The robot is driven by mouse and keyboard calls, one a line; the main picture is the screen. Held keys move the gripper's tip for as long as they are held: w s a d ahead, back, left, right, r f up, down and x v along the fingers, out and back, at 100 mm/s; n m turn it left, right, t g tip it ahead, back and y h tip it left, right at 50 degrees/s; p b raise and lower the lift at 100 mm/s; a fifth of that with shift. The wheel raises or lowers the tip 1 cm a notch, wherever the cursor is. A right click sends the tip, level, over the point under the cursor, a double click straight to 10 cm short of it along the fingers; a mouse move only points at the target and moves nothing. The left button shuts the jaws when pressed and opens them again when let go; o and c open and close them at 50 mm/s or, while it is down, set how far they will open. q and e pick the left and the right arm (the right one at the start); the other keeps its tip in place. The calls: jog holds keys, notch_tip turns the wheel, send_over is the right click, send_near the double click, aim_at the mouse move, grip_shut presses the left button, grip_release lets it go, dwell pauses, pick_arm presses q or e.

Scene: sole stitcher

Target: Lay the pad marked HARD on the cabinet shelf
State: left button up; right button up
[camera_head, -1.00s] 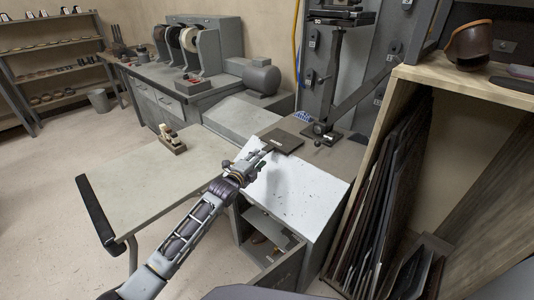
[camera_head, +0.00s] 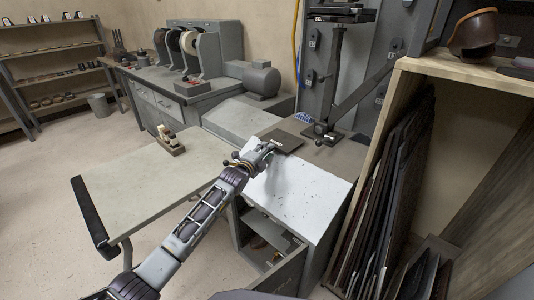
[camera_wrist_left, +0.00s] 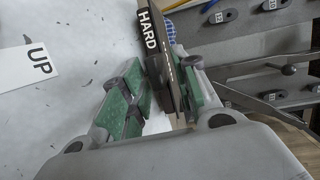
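The pad marked HARD (camera_wrist_left: 151,42) is a thin dark plate. In the head view the dark pad (camera_head: 285,140) lies at the back of the pale cabinet top, by the black stand. My left gripper (camera_head: 272,148) is at its near left edge. In the left wrist view the green fingers (camera_wrist_left: 166,85) lie on either side of the pad, close against it, with a pale gap near the palm. The pad shows nearly edge-on. The grey cabinet (camera_head: 300,185) has its front open, and a shelf (camera_head: 268,229) shows inside. My right gripper is not in view.
A white label marked UP (camera_wrist_left: 40,64) lies on the pale top. The open door (camera_head: 279,272) juts out in front of the cabinet. A wooden rack (camera_head: 412,100) of dark sheets stands close on the right. A pale table (camera_head: 150,190) stands on the left.

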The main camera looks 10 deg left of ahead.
pick_arm(q)
jog(key=shift+w+d+f, duration=0.1)
jog(key=shift+w+d, duration=0.05)
jog(key=shift+w, duration=0.35)
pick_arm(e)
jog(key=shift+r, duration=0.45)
pick_arm(q)
grip_shut()
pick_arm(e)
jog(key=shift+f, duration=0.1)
pick_arm(q)
jog(key=shift+f, duration=0.2)
